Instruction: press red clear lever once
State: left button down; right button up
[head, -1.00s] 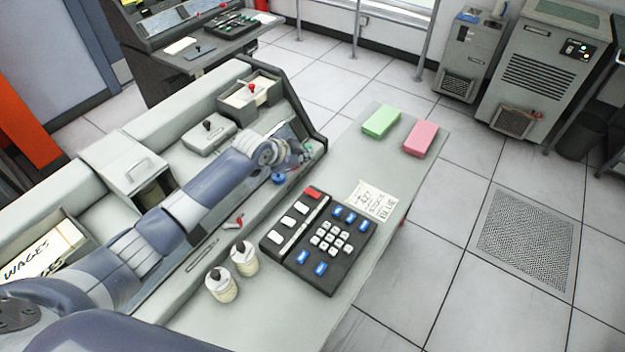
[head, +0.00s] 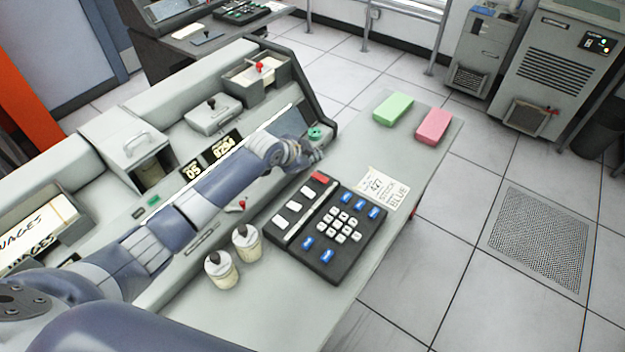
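A small red-tipped lever (head: 242,205) sticks up from the front ledge of the grey console, beside my forearm and behind two pale jars. A dark keypad (head: 335,230) on the table has white and blue keys and one red key (head: 320,177) at its far end. Another red knob (head: 259,66) tops a box at the back of the console. Which red part is the clear lever is not labelled. My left gripper (head: 312,156) hangs over the console's front edge, just beyond the red key and well right of the small lever. Its fingers are too small to read. My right gripper is out of view.
Two jars (head: 247,241) stand left of the keypad. A paper note (head: 386,188), a green block (head: 393,107) and a pink block (head: 433,126) lie on the table. Number displays (head: 221,146) and a green knob (head: 315,132) sit on the console. The table's front is clear.

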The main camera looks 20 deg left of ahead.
aim_at(314, 174)
pick_arm(q)
jog(key=shift+d+f+b, duration=0.1)
jog(key=shift+f+b, duration=0.2)
jog(key=shift+f, duration=0.6)
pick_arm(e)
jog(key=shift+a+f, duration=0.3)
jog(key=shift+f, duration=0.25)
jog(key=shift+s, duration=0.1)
pick_arm(q)
jog(key=shift+s+f, duration=0.1)
jog(key=shift+f, duration=0.1)
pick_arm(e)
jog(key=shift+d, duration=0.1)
pick_arm(q)
jog(key=shift+d+f, duration=0.1)
jog(key=shift+f, duration=0.2)
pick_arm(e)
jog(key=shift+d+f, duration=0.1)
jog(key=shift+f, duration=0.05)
pick_arm(q)
jog(key=shift+f, duration=0.2)
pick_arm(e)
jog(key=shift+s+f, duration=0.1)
